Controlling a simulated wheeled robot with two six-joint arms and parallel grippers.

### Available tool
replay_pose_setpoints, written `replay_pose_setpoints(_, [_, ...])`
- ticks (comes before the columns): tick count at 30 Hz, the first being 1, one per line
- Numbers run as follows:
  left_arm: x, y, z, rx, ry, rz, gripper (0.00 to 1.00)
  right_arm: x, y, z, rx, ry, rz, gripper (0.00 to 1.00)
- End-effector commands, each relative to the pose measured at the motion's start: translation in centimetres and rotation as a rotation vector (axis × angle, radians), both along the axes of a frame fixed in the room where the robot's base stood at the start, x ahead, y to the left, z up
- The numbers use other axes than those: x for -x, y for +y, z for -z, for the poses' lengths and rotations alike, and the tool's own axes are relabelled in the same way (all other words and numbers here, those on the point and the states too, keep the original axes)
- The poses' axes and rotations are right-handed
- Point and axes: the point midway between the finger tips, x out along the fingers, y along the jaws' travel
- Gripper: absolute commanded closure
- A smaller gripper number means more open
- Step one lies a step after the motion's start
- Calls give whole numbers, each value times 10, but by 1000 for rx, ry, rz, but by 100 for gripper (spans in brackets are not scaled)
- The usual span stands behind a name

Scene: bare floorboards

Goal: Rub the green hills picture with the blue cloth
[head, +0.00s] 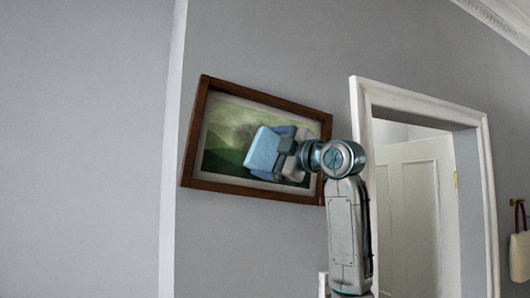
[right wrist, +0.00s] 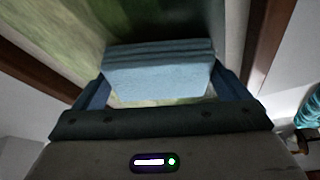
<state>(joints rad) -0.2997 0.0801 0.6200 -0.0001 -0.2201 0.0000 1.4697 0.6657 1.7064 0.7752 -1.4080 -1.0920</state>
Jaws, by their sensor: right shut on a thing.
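The green hills picture (head: 228,135) hangs on the grey wall in a brown wooden frame, tilted in the head view. A dark smudge shows on its green surface near the middle. The blue cloth (head: 263,148) is a folded light-blue pad in front of the picture. My right gripper (head: 284,147) is shut on it. In the right wrist view the cloth (right wrist: 160,78) sits between the fingers, with the picture (right wrist: 60,35) close behind. I cannot tell whether the cloth touches the picture. My left gripper is in neither view.
A white door frame (head: 362,100) with a white door (head: 420,200) stands right of the picture. A pale bag (head: 519,256) hangs from a hook at the far right. A white vertical trim (head: 172,150) runs left of the picture. The wall around the picture is bare.

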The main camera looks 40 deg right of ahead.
Motion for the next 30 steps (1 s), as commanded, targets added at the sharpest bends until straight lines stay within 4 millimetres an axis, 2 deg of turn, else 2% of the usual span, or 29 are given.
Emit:
replay_pose_setpoints(6, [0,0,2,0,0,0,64,2,-20,4,1,1,4,23])
replay_pose_setpoints(14, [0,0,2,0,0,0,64,4,-29,5,1,1,4,23])
replay_pose_setpoints(22, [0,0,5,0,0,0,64,11,-51,8,0,2,5,23])
replay_pose_setpoints(30, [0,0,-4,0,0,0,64,13,-55,-1,0,1,2,23])
